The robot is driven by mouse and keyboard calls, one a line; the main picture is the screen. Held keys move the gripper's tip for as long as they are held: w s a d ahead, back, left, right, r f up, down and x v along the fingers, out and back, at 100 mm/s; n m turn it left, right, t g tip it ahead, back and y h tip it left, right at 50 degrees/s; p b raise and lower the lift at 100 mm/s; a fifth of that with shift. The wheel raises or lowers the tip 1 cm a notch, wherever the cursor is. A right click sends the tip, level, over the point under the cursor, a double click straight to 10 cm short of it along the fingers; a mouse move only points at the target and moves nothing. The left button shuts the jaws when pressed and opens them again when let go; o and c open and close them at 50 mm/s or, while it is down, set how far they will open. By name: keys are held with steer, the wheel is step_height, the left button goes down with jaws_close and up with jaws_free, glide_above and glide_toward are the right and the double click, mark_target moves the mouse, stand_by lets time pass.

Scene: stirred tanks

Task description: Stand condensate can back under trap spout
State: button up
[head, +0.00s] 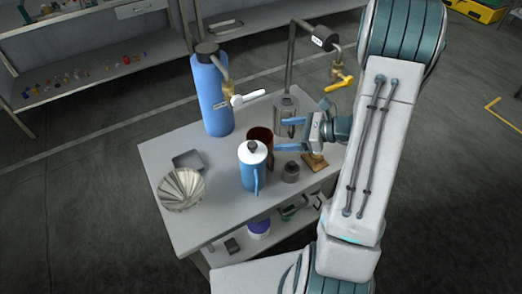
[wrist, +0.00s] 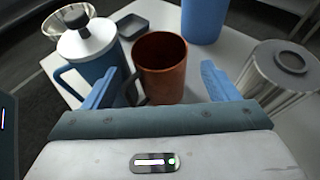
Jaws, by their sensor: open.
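A reddish-brown can (head: 261,135) stands upright with an open top on the grey table (head: 215,218), partly hidden behind a blue jug. In the wrist view the can (wrist: 165,82) lies ahead between my fingers, with a dark handle at its lower left. My gripper (head: 284,134) is open and empty, its blue fingers pointing toward the can; no contact is clear. A brass spout with a yellow lever (head: 341,82) hangs from a dark stand at the back right. Another brass tap with a white lever (head: 247,98) is by the tall blue cylinder. I cannot tell which is the trap spout.
The white-lidded blue jug (head: 252,172) stands close to the can. The tall blue cylinder (head: 212,98), a fluted bowl (head: 181,188), a grey tray (head: 188,158) and a small dark jar (head: 290,172) share the table.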

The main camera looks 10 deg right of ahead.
mark_target(266, 136)
steer(key=shift+p+x, duration=0.75)
steer(key=shift+x, duration=2.65)
steer(key=shift+s+f, duration=0.1)
steer(key=c, duration=1.1)
